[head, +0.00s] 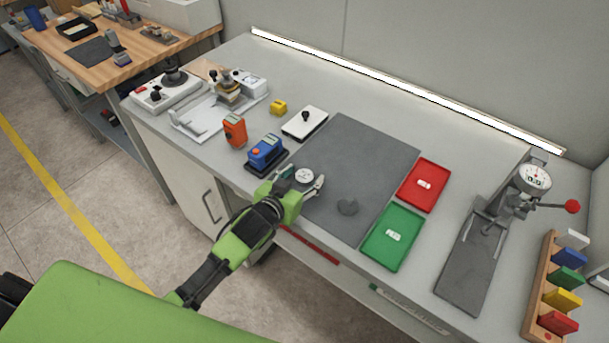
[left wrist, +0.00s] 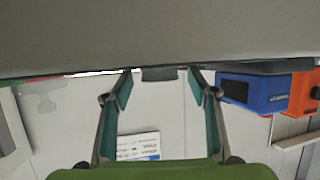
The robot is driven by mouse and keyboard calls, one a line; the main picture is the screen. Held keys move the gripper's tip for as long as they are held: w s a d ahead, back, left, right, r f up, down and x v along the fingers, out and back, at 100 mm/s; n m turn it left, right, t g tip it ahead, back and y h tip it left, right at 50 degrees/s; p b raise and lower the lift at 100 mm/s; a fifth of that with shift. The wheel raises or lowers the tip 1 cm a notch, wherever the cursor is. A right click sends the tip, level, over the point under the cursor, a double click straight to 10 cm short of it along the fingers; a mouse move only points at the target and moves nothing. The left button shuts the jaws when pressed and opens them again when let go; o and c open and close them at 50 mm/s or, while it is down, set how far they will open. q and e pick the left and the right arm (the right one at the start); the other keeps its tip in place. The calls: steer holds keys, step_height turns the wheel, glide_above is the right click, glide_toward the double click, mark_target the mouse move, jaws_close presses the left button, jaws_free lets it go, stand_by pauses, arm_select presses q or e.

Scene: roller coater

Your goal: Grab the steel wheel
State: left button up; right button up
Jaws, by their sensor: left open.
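A small round disc with a pale, marked face (head: 304,175), which looks like the steel wheel, lies by the near left edge of the dark mat. My left gripper (head: 305,181) is open, with one finger on each side of the disc. In the left wrist view a low grey piece (left wrist: 158,74), apparently the disc's rim, shows between the open fingertips (left wrist: 160,84), with gaps on both sides. I cannot tell how far it is from the fingers in depth. My right gripper is not in view.
A blue device (head: 265,150) stands close on the left, with an orange one (head: 235,130) behind. Green (head: 380,253) and red (head: 412,198) trays and a gauge stand (head: 480,240) are right.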

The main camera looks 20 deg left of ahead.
arm_select(q)
steer(key=shift+c, duration=0.5)
steer(key=c, duration=1.2)
steer(key=shift+r, duration=0.15)
